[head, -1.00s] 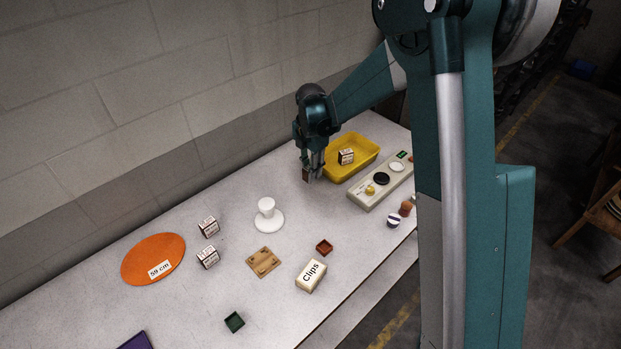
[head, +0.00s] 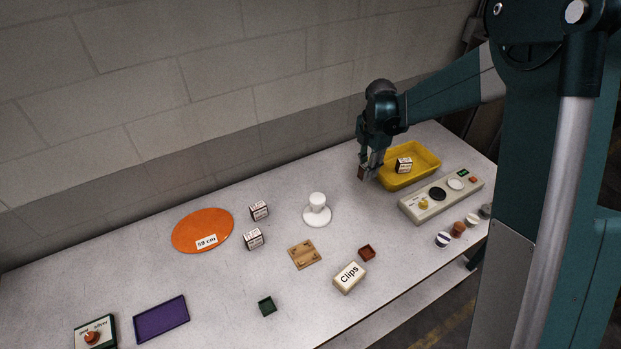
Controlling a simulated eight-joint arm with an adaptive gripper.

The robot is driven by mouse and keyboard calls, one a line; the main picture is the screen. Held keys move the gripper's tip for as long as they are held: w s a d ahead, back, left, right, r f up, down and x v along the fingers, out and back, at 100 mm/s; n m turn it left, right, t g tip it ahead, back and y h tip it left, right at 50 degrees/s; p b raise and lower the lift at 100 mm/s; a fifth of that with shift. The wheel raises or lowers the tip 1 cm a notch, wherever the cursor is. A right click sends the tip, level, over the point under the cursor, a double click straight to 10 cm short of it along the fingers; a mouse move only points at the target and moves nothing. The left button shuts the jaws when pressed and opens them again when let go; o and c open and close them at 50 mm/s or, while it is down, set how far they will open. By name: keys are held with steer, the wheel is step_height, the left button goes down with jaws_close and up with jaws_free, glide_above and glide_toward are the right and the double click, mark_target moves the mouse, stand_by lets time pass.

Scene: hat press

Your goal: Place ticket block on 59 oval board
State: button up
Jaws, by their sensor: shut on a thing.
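My gripper (head: 368,168) is above the table, just left of the yellow tray (head: 437,160). It is shut on a small block, seen as a small brownish face between the fingers; its print cannot be read, but it looks like a ticket block (head: 361,172). The orange oval board (head: 190,228), labelled "59 cm", lies flat on the left of the table, far from my gripper. Nothing rests on it apart from its label. Two printed blocks stand right of the board, one behind (head: 259,210) and one in front (head: 253,239). Another printed block (head: 403,165) sits in the tray.
A control panel (head: 412,206) is right, with spools in front. A purple tray (head: 161,318) and knob box (head: 95,334) are front left.

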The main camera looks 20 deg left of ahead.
steer(key=shift+a, duration=0.1)
steer(key=s+a+n, duration=0.2)
steer(key=s+a, duration=0.2)
steer(key=a, duration=1.1)
steer(key=n, duration=0.6)
glide_above(202, 229)
steer(key=shift+r, duration=0.45)
steer(key=shift+f, duration=0.1)
steer(key=shift+f, duration=3.05)
steer(key=shift+f, duration=1.9)
